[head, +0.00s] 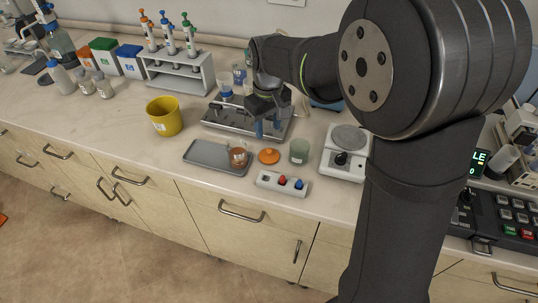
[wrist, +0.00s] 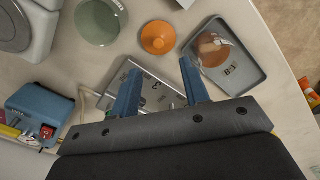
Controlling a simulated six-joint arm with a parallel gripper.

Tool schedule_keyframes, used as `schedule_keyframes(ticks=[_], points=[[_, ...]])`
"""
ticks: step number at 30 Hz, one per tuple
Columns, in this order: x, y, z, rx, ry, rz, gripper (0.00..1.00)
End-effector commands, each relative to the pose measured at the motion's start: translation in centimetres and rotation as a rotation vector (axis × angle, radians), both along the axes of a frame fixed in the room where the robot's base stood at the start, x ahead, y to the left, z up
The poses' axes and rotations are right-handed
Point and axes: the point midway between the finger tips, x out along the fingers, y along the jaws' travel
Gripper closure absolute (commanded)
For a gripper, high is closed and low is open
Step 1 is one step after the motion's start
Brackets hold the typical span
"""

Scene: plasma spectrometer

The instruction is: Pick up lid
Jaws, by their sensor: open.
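An orange lid (head: 268,156) lies flat on the bench between a grey tray and a greenish cup. It also shows in the wrist view (wrist: 158,37), round with a raised centre knob, beyond the fingertips. My gripper (head: 265,130) is over the metal-topped plate (head: 220,119), behind the lid and apart from it. In the wrist view my gripper (wrist: 158,82) has its two blue fingers spread wide with nothing between them. Part of the metal plate (wrist: 155,88) lies below the fingers.
The grey tray (head: 205,155) holds a labelled beaker with reddish-brown contents (head: 238,157). The greenish cup (head: 299,150) stands right of the lid, with a scale (head: 345,160) beyond it. A switch box (head: 283,184) sits in front, near the bench edge. A yellow bucket (head: 163,116) stands left.

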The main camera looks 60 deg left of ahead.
Motion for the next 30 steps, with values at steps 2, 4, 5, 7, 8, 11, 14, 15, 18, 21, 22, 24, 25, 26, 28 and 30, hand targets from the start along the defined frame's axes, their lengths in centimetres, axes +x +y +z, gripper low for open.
schedule_keyframes(ticks=[2, 4, 5, 7, 8, 11, 14, 15, 18, 21, 22, 24, 25, 26, 28, 30], points=[[0.0, -0.1, -1.6, -0.003, 0.001, 0.0, 0.58], [0.0, 0.0, -2.5, -0.002, 0.001, 0.0, 0.58], [0.0, 0.0, -2.8, -0.002, 0.0, 0.0, 0.58], [0.0, 0.0, -3.3, 0.0, 0.0, 0.0, 0.58], [0.0, 0.0, -3.5, 0.0, 0.0, 0.0, 0.58], [0.1, 0.0, -4.1, -0.001, 0.0, 0.0, 0.58], [0.2, -0.2, -5.4, -0.003, 0.001, 0.0, 0.58], [0.2, -0.2, -6.1, -0.002, 0.001, 0.0, 0.58], [0.3, -0.2, -7.6, -0.002, 0.001, 0.001, 0.58], [0.2, -0.2, -8.5, 0.0, 0.0, 0.001, 0.58], [0.2, -0.2, -8.7, 0.0, 0.0, 0.001, 0.58], [0.2, -0.2, -8.8, 0.0, 0.0, 0.001, 0.58], [0.2, -0.2, -8.8, 0.001, 0.0, 0.0, 0.58], [0.2, -0.2, -8.8, 0.001, 0.0, 0.0, 0.58], [0.2, -0.2, -8.8, 0.001, 0.0, 0.0, 0.58], [0.2, -0.2, -8.8, 0.001, 0.0, 0.0, 0.64]])
